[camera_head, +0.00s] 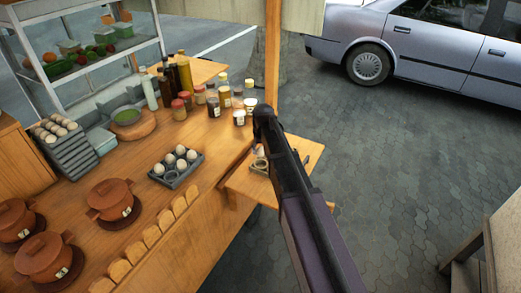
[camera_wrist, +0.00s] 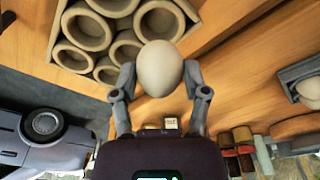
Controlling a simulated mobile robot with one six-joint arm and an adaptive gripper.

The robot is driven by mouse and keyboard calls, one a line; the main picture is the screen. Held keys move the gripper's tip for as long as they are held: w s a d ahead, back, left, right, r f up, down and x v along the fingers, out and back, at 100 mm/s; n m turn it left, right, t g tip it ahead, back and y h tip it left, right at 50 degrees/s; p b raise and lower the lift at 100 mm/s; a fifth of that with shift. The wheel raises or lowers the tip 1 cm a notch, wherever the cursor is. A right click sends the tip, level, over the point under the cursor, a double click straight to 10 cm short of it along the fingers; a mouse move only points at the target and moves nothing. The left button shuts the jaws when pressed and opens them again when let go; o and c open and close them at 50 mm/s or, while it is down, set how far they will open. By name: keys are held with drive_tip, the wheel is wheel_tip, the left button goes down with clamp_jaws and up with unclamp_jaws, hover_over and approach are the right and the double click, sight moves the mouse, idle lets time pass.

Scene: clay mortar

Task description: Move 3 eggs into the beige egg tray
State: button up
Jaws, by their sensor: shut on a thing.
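My gripper (camera_wrist: 160,77) is shut on a pale egg (camera_wrist: 158,60), with one finger on each side of it. The beige egg tray (camera_wrist: 102,62), with round cups, lies just beyond the egg at the upper left of the wrist view. The egg hides part of it. The cups I can see into look empty; others are cut off. In the head view, the tray (camera_head: 258,166) shows on the small side table, mostly behind my arm, which also hides my gripper. A dark grey tray (camera_head: 174,184) on the counter holds several eggs (camera_head: 181,150).
The side table (camera_head: 236,182) is small and adjoins the counter (camera_head: 150,203). Jars (camera_head: 239,118) and bottles (camera_head: 184,73) stand behind. Lidded clay pots (camera_head: 111,196) stand at the left. Another stack of eggs (camera_head: 53,129) is at the far left. A wooden post (camera_head: 272,55) rises near my arm.

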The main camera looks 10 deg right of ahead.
sight(261, 160)
drive_tip(key=shift+f, duration=0.15)
drive_tip(key=shift+f+b, duration=0.35)
drive_tip(key=shift+b, duration=0.15)
drive_tip(key=shift+f+b, duration=2.5)
idle(2.9)
drive_tip(key=o, duration=0.8)
drive_tip(key=shift+r, duration=0.2)
